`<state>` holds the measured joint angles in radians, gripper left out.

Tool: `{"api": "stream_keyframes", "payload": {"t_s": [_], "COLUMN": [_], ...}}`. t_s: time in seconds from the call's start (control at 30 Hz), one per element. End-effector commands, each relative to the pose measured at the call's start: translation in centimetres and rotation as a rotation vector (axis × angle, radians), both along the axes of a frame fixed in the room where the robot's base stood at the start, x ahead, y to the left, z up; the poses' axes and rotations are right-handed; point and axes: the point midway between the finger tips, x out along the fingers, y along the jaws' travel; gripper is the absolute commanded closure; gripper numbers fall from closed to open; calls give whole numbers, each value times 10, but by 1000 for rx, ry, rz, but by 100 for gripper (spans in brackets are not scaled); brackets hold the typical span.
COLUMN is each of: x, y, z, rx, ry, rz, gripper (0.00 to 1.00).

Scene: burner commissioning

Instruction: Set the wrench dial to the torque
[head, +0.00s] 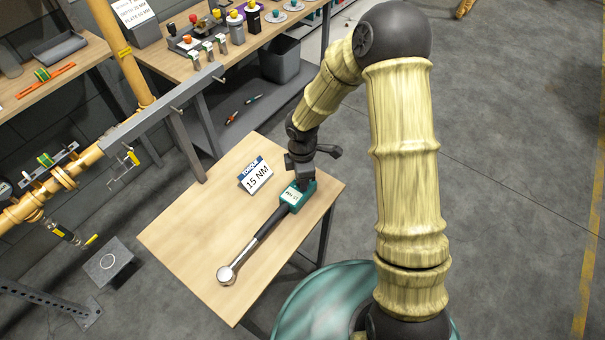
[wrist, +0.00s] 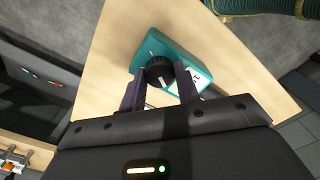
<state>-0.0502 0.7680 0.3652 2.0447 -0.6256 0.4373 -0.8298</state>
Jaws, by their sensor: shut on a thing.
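The torque wrench (head: 257,236) lies on a small wooden table, its round silver head toward the front left and its teal handle block toward the back right. In the wrist view the teal block (wrist: 152,47) carries a black dial (wrist: 160,71) with a white mark. My gripper (wrist: 158,88) is shut on the dial, one finger on each side. In the head view my gripper (head: 302,178) is above the teal block and hides the dial. A white label on the block is too small to read surely. A card (head: 256,176) reads "TORQUE 15 NM".
The small table (head: 190,235) is otherwise bare. Yellow piping (head: 85,160) with a grey rail runs along the left. Open floor (head: 510,170) lies to the right.

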Motion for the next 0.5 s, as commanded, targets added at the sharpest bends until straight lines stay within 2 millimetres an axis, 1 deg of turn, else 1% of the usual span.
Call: {"api": "stream_keyframes", "payload": {"t_s": [0.17,0.5], "x": [0,0], "y": [0,0], "z": [1,0], "rx": [1,0], "ry": [-1,0], "rz": [30,33], "gripper": [91,91]}}
